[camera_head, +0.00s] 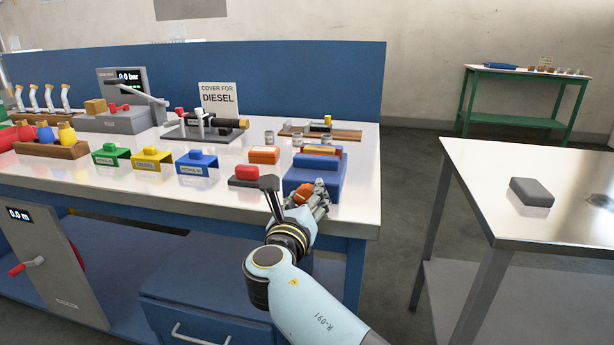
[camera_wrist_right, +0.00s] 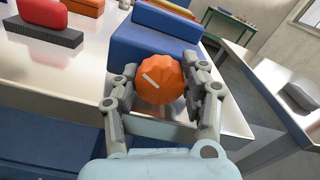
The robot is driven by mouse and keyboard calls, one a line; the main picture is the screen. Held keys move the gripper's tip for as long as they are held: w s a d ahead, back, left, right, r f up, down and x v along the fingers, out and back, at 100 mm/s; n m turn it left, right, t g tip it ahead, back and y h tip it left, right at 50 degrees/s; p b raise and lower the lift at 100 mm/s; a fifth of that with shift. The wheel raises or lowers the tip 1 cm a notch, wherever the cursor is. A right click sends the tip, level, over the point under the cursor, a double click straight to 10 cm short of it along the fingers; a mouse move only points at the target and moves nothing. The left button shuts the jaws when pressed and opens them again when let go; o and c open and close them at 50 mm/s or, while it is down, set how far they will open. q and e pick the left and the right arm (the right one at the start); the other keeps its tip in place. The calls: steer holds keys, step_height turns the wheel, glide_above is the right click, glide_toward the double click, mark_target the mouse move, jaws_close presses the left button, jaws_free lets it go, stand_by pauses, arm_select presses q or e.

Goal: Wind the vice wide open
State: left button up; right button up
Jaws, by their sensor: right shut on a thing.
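The blue vice (camera_head: 302,176) stands at the right front corner of the workbench. Its orange knob (camera_head: 304,194) faces the front edge, and in the right wrist view the knob (camera_wrist_right: 160,79) is faceted with a white mark slanting across it. My right gripper (camera_head: 312,197) is at the knob, with one finger on each side, shut on it. In the right wrist view the blue vice body (camera_wrist_right: 152,40) shows behind the knob. The jaw gap is too small to tell from here. My left gripper is not in view.
A red block on a dark base (camera_head: 246,176) sits just left of the vice. An orange block (camera_head: 264,155) and small metal cups (camera_head: 298,139) stand behind. A second table (camera_head: 560,190) with a grey block (camera_head: 531,192) stands right, across a floor gap.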

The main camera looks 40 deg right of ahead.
steer(key=shift+r+n, duration=0.15)
steer(key=shift+n, duration=0.25)
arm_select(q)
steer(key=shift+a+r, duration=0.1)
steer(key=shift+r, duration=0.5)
arm_select(e)
steer(key=shift+f, duration=0.2)
